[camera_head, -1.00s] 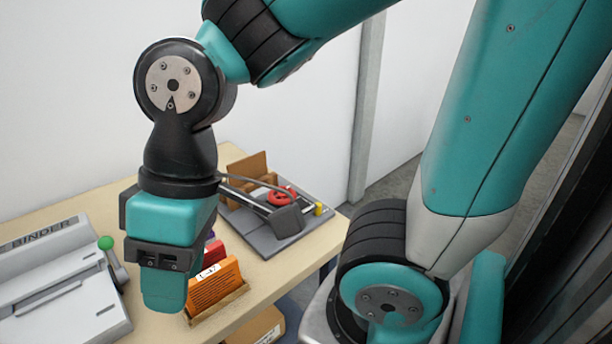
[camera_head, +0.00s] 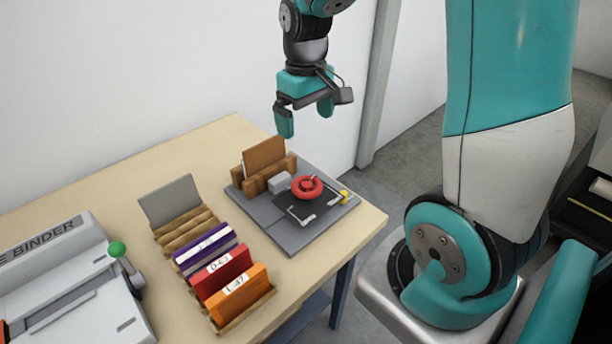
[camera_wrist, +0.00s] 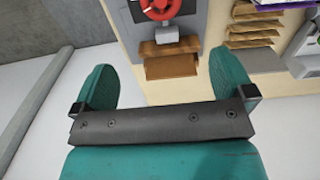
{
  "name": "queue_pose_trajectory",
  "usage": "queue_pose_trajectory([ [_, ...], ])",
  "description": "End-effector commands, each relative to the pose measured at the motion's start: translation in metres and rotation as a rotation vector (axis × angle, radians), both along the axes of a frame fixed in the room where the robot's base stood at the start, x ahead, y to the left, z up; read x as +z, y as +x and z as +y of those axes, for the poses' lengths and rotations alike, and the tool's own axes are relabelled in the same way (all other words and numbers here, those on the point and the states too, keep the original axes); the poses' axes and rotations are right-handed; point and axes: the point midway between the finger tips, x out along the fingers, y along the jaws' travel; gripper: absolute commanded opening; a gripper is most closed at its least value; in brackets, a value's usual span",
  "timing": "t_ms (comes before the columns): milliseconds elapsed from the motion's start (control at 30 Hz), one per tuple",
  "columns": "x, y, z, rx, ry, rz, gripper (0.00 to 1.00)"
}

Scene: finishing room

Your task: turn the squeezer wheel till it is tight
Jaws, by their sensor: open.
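The squeezer wheel (camera_head: 308,187) is a red ring with spokes on a grey block-and-plate squeezer (camera_head: 292,243) at the right end of the table. It also shows at the top of the wrist view (camera_wrist: 160,8). A brown board stands between wooden blocks (camera_head: 264,163) behind the wheel. My gripper (camera_head: 305,122) is open and empty, above and behind the squeezer near the wall, apart from the wheel. In the wrist view its two teal fingers (camera_wrist: 162,85) are spread wide with nothing between them.
A wooden rack (camera_head: 262,314) with several labelled books in purple, red and orange stands left of the squeezer. A grey binder machine (camera_head: 75,300) with a green-knobbed lever (camera_head: 117,250) is at the left. Bare table (camera_head: 365,222) lies along the right edge.

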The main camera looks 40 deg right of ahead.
Motion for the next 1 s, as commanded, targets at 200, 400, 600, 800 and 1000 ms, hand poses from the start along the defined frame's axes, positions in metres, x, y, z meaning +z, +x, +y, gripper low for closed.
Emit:
queue_pose_trajectory([
  [200,-0.042,-0.002,0.001,0.002,0.003,0.007,1.00],
  [400,-0.088,-0.002,0.002,0.003,0.003,0.008,1.00],
  [600,-0.131,-0.002,0.002,0.004,0.003,0.006,1.00],
  [800,-0.157,-0.002,0.002,0.004,0.003,0.003,1.00],
  [1000,-0.166,-0.001,0.002,0.004,0.002,0.000,1.00],
])
